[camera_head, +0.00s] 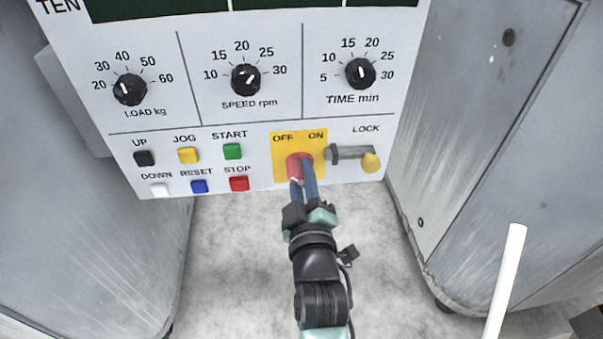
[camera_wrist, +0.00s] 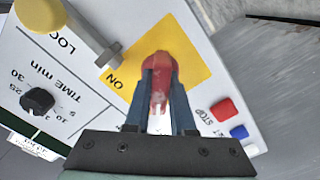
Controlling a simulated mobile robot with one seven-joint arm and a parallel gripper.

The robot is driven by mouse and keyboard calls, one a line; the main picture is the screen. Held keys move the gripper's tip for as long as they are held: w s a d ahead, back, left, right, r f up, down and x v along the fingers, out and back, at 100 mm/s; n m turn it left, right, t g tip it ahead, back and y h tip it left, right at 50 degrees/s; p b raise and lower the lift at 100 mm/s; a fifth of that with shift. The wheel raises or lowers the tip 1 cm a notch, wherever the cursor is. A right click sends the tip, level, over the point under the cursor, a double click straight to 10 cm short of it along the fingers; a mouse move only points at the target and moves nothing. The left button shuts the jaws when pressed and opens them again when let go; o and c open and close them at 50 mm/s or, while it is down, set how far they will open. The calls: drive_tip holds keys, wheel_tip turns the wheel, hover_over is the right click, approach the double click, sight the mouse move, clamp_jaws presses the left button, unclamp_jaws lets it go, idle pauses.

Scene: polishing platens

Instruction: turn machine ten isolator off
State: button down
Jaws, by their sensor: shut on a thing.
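The isolator of machine ten is a red rotary handle (camera_head: 293,161) on a yellow plate (camera_head: 283,142) marked OFF and ON, at the lower right of the white panel. My gripper (camera_head: 302,178) reaches up to it from below, with its two blue fingers on either side of the handle. In the wrist view the red handle (camera_wrist: 158,80) stands between the fingers, and my gripper (camera_wrist: 159,95) is shut on it. The fingers hide part of the handle, and I cannot tell exactly which mark it points to.
A grey lock bar with a yellow knob (camera_head: 371,162) sits close to the right of the plate. Push buttons, including the red STOP button (camera_head: 239,184), lie to the left. Dials such as the TIME dial (camera_head: 360,73) are above. Grey cabinets (camera_head: 490,140) flank the panel.

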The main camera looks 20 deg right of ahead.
idle(0.3)
drive_tip(key=c, duration=0.8)
unclamp_jaws()
drive_tip(key=shift+o, duration=0.2)
drive_tip(key=shift+s, duration=0.15)
drive_tip(key=p+v, duration=0.4)
drive_tip(key=v, duration=0.8)
drive_tip(key=shift+s+p, duration=0.35)
drive_tip(key=shift+a, duration=0.15)
